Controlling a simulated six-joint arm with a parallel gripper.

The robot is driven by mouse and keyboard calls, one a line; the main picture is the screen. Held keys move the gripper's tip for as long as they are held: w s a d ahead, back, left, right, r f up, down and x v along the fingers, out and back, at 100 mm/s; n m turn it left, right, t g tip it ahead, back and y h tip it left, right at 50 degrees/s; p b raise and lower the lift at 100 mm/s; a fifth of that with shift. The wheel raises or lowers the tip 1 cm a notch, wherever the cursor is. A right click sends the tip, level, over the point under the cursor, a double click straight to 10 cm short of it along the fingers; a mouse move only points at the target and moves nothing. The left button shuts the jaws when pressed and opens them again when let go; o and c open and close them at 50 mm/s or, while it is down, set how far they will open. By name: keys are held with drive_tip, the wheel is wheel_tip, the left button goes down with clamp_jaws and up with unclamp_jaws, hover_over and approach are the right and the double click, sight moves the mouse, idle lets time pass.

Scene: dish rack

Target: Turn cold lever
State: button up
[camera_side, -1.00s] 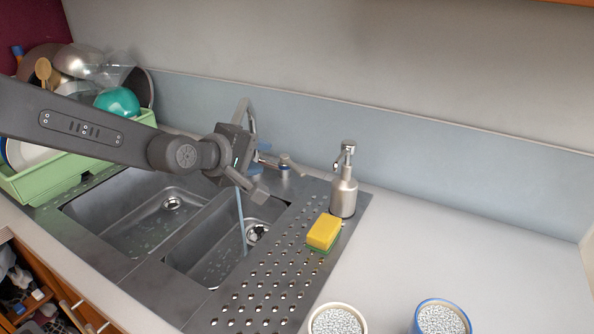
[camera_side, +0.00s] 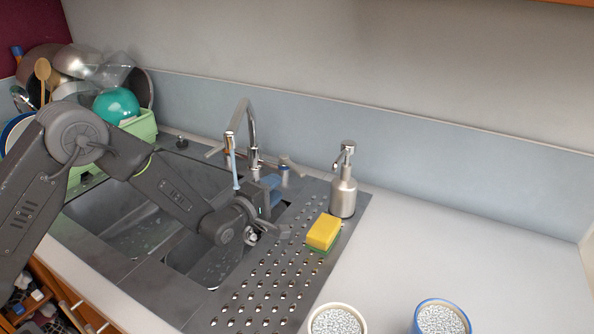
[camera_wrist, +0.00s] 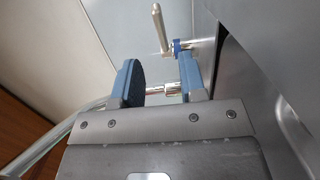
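The cold lever (camera_side: 290,163) is a short handle on a metal valve with a blue ring, right of the faucet (camera_side: 250,135). In the wrist view the lever (camera_wrist: 158,27) sticks out from its blue ring (camera_wrist: 178,46), beyond my fingertips. My gripper (camera_side: 270,188) is low over the right basin, just in front of the valve. In the wrist view my gripper (camera_wrist: 166,82) is open, its two blue pads apart. A chrome piece shows in the gap between them; contact cannot be told. A bluish water stream (camera_side: 235,172) falls from the spout.
A soap dispenser (camera_side: 343,185) and a yellow-green sponge (camera_side: 324,232) stand right of the sink. A green dish rack (camera_side: 142,125) with dishes is at the left. Another lever (camera_side: 214,152) is left of the faucet. Two cups are at the front.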

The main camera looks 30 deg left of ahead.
sight(295, 172)
drive_tip(key=w, duration=0.3)
drive_tip(key=w+d, duration=0.1)
drive_tip(key=w, duration=0.6)
drive_tip(key=shift+d, duration=0.15)
drive_tip(key=shift+c, duration=0.2)
clamp_jaws()
